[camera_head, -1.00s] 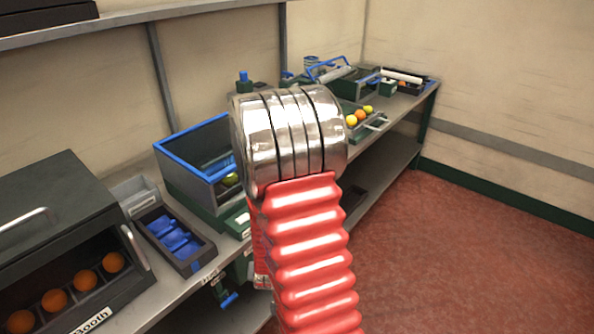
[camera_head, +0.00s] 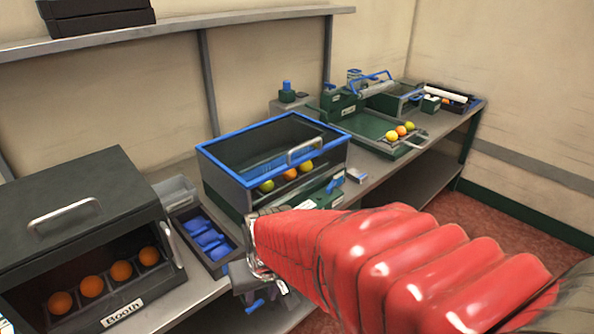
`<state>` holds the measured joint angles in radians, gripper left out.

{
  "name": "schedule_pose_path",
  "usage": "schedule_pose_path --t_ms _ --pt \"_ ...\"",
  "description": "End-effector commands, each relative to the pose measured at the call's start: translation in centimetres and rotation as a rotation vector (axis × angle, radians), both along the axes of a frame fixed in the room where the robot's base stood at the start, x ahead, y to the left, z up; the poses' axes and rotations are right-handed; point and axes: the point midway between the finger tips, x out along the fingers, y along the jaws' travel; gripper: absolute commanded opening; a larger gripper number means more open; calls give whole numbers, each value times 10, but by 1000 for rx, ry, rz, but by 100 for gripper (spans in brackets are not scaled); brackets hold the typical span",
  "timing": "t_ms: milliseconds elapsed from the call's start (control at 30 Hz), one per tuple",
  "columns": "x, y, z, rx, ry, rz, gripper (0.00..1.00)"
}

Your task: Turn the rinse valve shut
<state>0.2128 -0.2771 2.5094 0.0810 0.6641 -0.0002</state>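No label naming the rinse valve is readable. A blue lever (camera_head: 255,306) hangs below the bench's front edge. Another small blue handle (camera_head: 335,184) sits on the green base of the blue-rimmed tank (camera_head: 222,182). I cannot tell which is the rinse valve. My red-sleeved arm reaches in from the lower right across the bench front. My gripper (camera_head: 262,272) is at its far end, by the bench edge just above the hanging blue lever.
A dark booth (camera_head: 85,215) with several oranges stands at left. A tray of blue items (camera_head: 205,240) lies between booth and tank. The tank shows fruit behind its front. A green tray (camera_head: 365,125) with fruit is farther back. Red floor (camera_head: 500,205) is clear at right.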

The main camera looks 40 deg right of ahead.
Motion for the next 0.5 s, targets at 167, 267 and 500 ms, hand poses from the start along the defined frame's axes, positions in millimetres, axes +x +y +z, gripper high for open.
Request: schedule_pose_path --t_ms 167,267,500 --pt "-16 16 37 -28 -27 75 31" --pt "-24 24 57 -45 -50 114 31" --pt "-42 42 101 -81 -143 196 31"
